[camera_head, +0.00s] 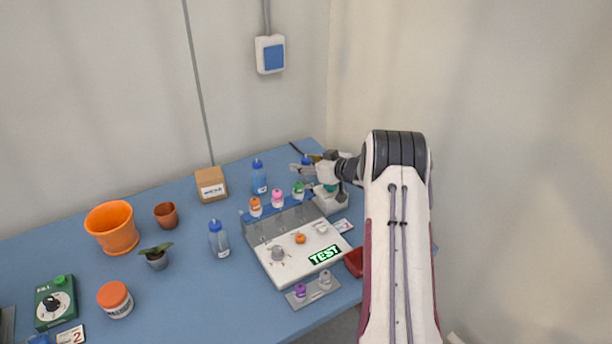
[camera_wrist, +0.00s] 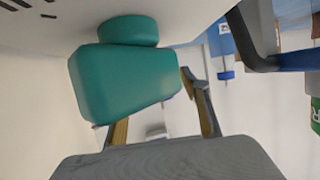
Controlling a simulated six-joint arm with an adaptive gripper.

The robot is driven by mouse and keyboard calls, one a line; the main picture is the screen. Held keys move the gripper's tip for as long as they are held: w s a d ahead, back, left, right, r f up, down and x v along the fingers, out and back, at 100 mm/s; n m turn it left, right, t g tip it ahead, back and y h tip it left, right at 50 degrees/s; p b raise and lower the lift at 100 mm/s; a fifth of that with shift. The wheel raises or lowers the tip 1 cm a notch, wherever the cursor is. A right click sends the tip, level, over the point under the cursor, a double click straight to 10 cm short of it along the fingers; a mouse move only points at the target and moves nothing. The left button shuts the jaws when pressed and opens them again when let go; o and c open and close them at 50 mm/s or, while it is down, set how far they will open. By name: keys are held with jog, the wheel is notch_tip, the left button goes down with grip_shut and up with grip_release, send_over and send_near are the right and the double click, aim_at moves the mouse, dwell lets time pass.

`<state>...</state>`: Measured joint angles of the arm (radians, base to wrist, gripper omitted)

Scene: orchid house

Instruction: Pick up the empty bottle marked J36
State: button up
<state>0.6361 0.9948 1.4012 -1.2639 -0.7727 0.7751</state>
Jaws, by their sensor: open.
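Three clear bottles with blue caps stand on the blue table (camera_head: 190,305) in the head view. One bottle (camera_head: 219,240) is at the middle, one (camera_head: 259,178) is near the back wall, and one (camera_head: 306,161) is partly hidden beside my gripper. No J36 marking can be read on any of them. My gripper (camera_head: 297,159) is open at the back right, above the table. In the wrist view, its fingers (camera_wrist: 158,112) stand apart around a large teal object (camera_wrist: 125,75), which hides part of the gap; I cannot tell whether they touch.
A white panel (camera_head: 290,268) showing TEST, with small colored-cap bottles along its back, lies left of my arm. A cardboard box (camera_head: 210,185), orange pot (camera_head: 112,228), brown pot (camera_head: 166,215), small plant (camera_head: 157,258) and orange-lidded jar (camera_head: 115,300) stand to the left.

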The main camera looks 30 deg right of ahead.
jog(key=c, duration=1.1)
jog(key=shift+c, duration=0.2)
jog(key=shift+s+f, duration=0.1)
jog(key=shift+f, duration=0.05)
jog(key=shift+c, duration=0.2)
jog(key=shift+r, duration=5.2)
